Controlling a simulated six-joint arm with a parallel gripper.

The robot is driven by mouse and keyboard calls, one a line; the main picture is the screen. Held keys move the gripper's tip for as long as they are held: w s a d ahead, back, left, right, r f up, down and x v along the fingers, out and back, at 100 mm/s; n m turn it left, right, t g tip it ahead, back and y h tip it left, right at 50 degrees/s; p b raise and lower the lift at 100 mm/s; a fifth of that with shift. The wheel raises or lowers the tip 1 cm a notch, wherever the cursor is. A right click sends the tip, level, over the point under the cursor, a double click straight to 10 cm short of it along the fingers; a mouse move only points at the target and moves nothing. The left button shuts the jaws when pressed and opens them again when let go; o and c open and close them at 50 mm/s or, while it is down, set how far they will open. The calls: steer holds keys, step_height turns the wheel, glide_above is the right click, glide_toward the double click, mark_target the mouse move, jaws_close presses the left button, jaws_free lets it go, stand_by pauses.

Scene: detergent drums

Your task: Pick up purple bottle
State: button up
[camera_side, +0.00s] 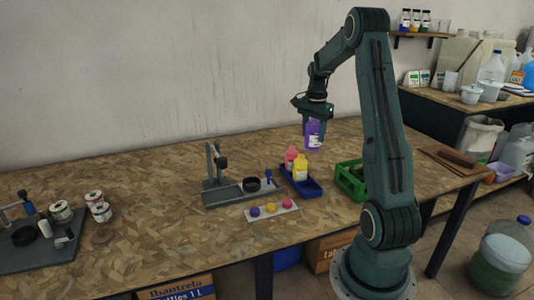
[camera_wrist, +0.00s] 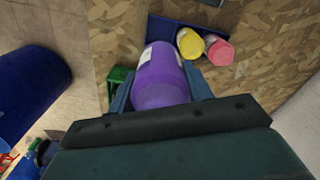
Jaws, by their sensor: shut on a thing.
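The purple bottle (camera_side: 313,133) hangs in the air above the table, held by my gripper (camera_side: 311,116). It has a pale label on its side. In the wrist view the purple bottle (camera_wrist: 160,78) sits between the two fingers of my gripper (camera_wrist: 160,92), which are shut on it. The bottle is clear of the table and of the tray below. Its upper end is partly hidden by the gripper in the side view.
Below is a blue tray (camera_side: 304,187) with a pink bottle (camera_side: 290,157) and a yellow bottle (camera_side: 301,169). A green crate (camera_side: 349,183) stands to its right. A grey stand (camera_side: 222,192) and a plate of coloured caps (camera_side: 271,210) are to the left.

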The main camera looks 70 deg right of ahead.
steer(key=shift+r, duration=0.9)
steer(key=shift+a+f, duration=0.1)
